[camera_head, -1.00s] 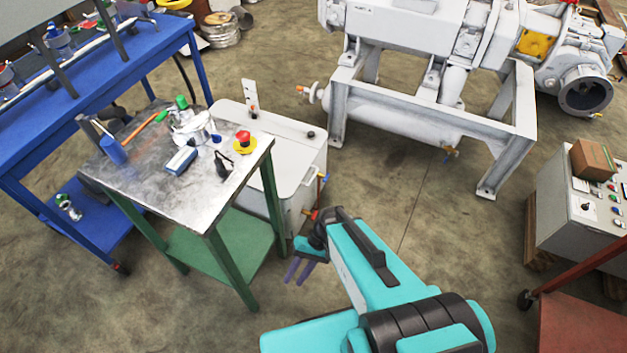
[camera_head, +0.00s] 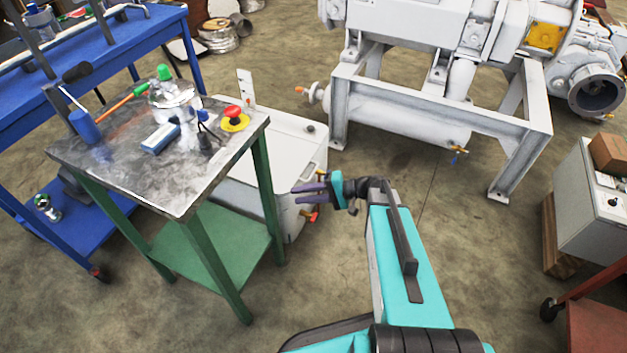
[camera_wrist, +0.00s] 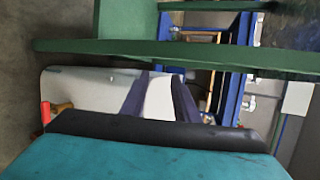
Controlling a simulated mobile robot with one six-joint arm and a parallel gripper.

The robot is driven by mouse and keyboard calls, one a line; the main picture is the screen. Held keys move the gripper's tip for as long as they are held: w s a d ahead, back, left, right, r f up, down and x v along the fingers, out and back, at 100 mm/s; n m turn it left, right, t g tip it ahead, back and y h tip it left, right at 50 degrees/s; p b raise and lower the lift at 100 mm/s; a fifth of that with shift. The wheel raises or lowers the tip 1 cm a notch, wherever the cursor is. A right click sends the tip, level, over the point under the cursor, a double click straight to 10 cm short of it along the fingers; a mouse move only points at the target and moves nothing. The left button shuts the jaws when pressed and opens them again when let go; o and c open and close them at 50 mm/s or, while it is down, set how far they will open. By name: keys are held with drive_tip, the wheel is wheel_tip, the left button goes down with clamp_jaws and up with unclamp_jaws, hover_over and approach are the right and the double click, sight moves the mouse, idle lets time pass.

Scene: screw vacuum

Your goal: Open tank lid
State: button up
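The tank is a white box (camera_head: 265,203) on the floor, partly hidden behind the small work table. Its flat white lid (camera_head: 282,140) is down, with a small handle (camera_head: 313,170) near its front right edge and a dark knob close to its back right corner. My gripper (camera_head: 297,193) is at the tank's front right side, near the handle, with its purple fingers pointing left. In the wrist view, the fingers (camera_wrist: 160,85) are apart with a white surface showing between them. I see nothing held, and cannot tell whether they touch the tank.
The small work table (camera_head: 110,180) stands left of the tank, with a red emergency button (camera_head: 232,113) and tools on top. Its green frame crosses the wrist view (camera_wrist: 180,48). A large grey pump on a frame (camera_head: 440,112) stands behind.

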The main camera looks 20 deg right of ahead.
drive_tip(key=w+d+m+t+b, duration=0.1)
drive_tip(key=w+d+t+b, duration=0.3)
drive_tip(key=d, duration=0.4)
drive_tip(key=m+h+b, duration=0.1)
drive_tip(key=b, duration=0.6)
approach(314, 171)
drive_tip(key=s+d, duration=0.3)
drive_tip(key=shift+w+a+t, duration=0.2)
drive_tip(key=shift+t, duration=0.1)
drive_tip(key=shift+w+a, duration=0.1)
drive_tip(key=shift+a, duration=0.05)
drive_tip(key=b+x, duration=0.3)
drive_tip(key=x, duration=1)
drive_tip(key=shift+w+f+b, duration=0.15)
drive_tip(key=shift+w+b, duration=0.1)
drive_tip(key=shift+b, duration=0.05)
drive_tip(key=shift+c, duration=0.4)
clamp_jaws()
